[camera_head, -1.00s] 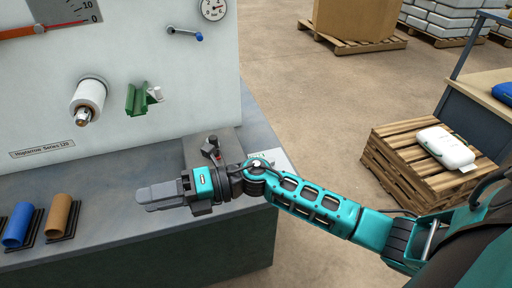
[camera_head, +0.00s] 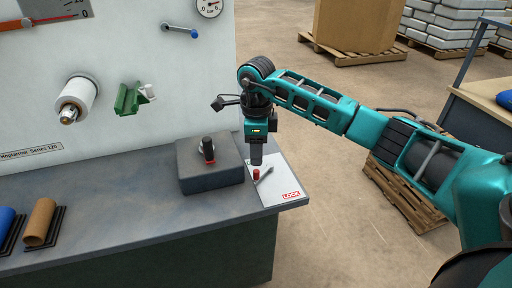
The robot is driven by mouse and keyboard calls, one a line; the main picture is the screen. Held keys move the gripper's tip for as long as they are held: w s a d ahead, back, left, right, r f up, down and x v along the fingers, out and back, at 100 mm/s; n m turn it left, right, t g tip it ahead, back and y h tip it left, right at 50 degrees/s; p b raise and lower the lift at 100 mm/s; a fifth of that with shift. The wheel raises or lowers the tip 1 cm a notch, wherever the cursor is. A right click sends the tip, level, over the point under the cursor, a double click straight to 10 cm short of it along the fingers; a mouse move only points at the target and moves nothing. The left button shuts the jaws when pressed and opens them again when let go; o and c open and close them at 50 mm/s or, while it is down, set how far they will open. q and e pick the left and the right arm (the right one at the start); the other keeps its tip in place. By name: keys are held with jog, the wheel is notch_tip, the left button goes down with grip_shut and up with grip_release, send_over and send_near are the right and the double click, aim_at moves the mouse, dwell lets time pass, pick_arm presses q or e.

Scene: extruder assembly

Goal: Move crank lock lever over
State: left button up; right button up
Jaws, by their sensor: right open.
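A small lever with a red end (camera_head: 256,174) and a grey arm sits on a white plate (camera_head: 290,181) marked "LOCK" at the right of the bench. I take it to be the crank lock lever. My right gripper (camera_head: 256,160) points straight down just above and behind it. The gripper is open, but its fingers overlap from this angle and the gap between them is hidden. I cannot tell whether the fingertips touch the lever. My left gripper is not in view.
A grey block (camera_head: 210,178) with a black, red-ringed handle (camera_head: 208,150) stands left of the plate. A white roller (camera_head: 75,98), a green bracket (camera_head: 128,99) and a blue-tipped lever (camera_head: 182,30) project from the wall panel. The bench top (camera_head: 120,200) between is clear.

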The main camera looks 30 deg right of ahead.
aim_at(257, 171)
notch_tip(257, 171, down, 6)
jog(key=b, duration=0.4)
jog(key=shift+f, duration=0.1)
jog(key=c, duration=0.7)
